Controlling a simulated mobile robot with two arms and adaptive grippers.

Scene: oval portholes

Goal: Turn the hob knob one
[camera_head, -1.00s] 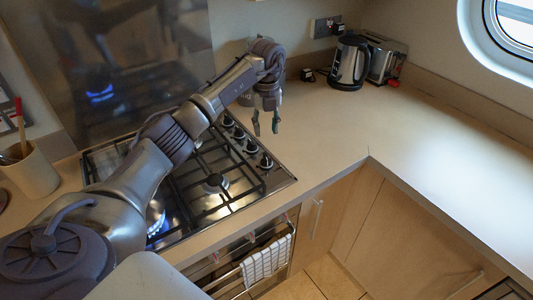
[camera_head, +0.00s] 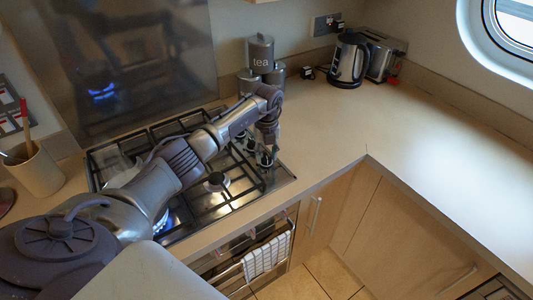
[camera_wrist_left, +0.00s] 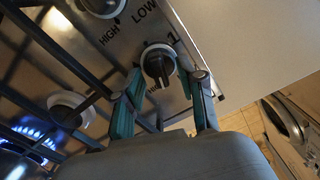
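Hob knob one (camera_wrist_left: 158,67) is a dark knob with a pale ring, beside a printed "1" on the steel hob in the left wrist view. My left gripper (camera_wrist_left: 160,78) is open, with a teal finger on each side of the knob and gaps visible between. I cannot tell whether either fingertip touches it. In the head view the left gripper (camera_head: 266,158) points down at the front right corner of the hob (camera_head: 285,180), partly hiding the knob. My right gripper is not in view.
A burner flame (camera_head: 161,222) is lit at the hob's front left. Black pan supports (camera_head: 205,205) stand beside the knob row. Canisters (camera_head: 260,52), a kettle (camera_head: 350,60) and a toaster (camera_head: 383,57) stand behind. The right worktop (camera_head: 430,160) is clear.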

